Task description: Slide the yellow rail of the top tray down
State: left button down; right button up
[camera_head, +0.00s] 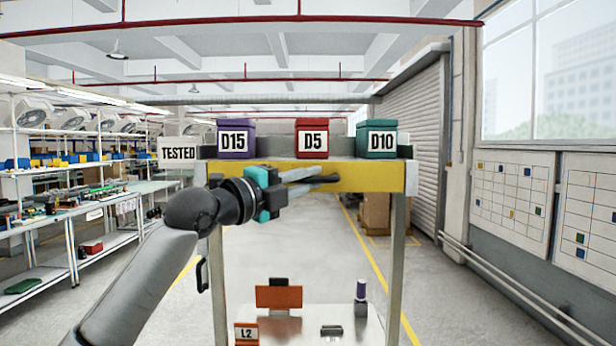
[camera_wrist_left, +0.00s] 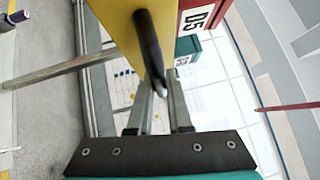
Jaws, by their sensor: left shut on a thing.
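The yellow rail (camera_head: 370,178) runs across the front of the top tray (camera_head: 411,178), and its face is upright. A dark handle (camera_head: 326,179) sits on the rail's face; it also shows in the left wrist view (camera_wrist_left: 147,38). My left gripper (camera_head: 305,175) is shut on this handle, with its fingers on either side of it in the left wrist view (camera_wrist_left: 159,92). Purple D15 (camera_head: 236,139), red D5 (camera_head: 312,139) and teal D10 (camera_head: 377,139) boxes stand on the tray behind the rail. My right gripper is out of view.
A TESTED sign (camera_head: 178,154) is at the tray's left end. The lower shelf (camera_head: 355,336) holds an orange block (camera_head: 279,297), an L2 block (camera_head: 246,334) and a purple-topped item (camera_head: 361,298). Racks (camera_head: 60,225) stand left; open floor lies around the stand.

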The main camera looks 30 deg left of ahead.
pick_arm(q)
jog(key=shift+d+f, duration=0.1)
jog(key=shift+f, duration=0.3)
jog(key=c, duration=0.8)
grip_release()
jog(key=shift+c, duration=0.2)
jog(key=shift+r, duration=0.1)
jog(key=b+v, duration=0.8)
jog(key=v, duration=0.7)
jog(key=shift+s+r, duration=0.1)
jog(key=shift+s, duration=0.05)
